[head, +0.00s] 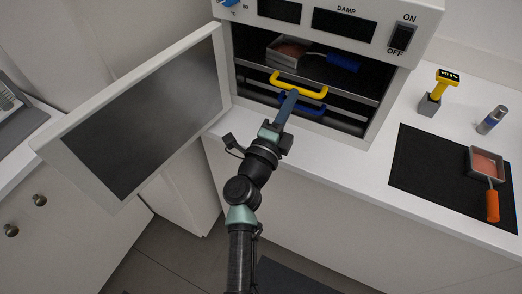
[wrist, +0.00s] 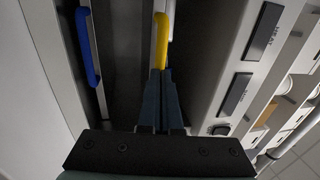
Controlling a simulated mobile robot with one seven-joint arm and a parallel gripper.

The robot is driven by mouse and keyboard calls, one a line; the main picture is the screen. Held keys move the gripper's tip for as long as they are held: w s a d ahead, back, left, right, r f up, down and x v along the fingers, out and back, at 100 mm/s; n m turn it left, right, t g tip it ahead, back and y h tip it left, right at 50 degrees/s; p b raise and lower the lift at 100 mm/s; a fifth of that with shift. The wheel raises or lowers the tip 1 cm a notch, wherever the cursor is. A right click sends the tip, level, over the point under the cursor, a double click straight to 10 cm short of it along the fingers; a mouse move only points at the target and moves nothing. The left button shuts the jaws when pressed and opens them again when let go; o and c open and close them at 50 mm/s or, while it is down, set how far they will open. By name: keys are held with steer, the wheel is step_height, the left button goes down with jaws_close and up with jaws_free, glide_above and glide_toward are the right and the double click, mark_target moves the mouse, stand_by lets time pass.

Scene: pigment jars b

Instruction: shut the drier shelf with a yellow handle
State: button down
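The drier (head: 388,85) stands open on the white counter. Its shelf with the yellow handle (head: 312,91) is below the top pan and above a shelf with a blue handle (head: 288,108). My gripper (head: 291,97) reaches in from the front, its tips at the middle of the yellow handle. In the wrist view the dark blue fingers (wrist: 161,74) are close together, with the yellow handle (wrist: 161,38) right at their tips. The fingers hide part of the handle, so I cannot tell whether it lies between them. The blue handle (wrist: 87,45) is apart, to the left.
The drier door (head: 140,115) swings wide open to the left of my arm. A blue-handled pan (head: 287,49) sits inside on top. On the right are a black mat (head: 425,170), an orange-handled pan (head: 487,165), a yellow-topped tool (head: 437,90) and a small jar (head: 491,120).

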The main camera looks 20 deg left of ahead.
mark_target(302, 82)
steer(key=w+b, duration=0.2)
steer(key=w, duration=0.4)
steer(key=shift+d, duration=0.1)
steer(key=shift+r, duration=0.3)
steer(key=shift+d, duration=0.1)
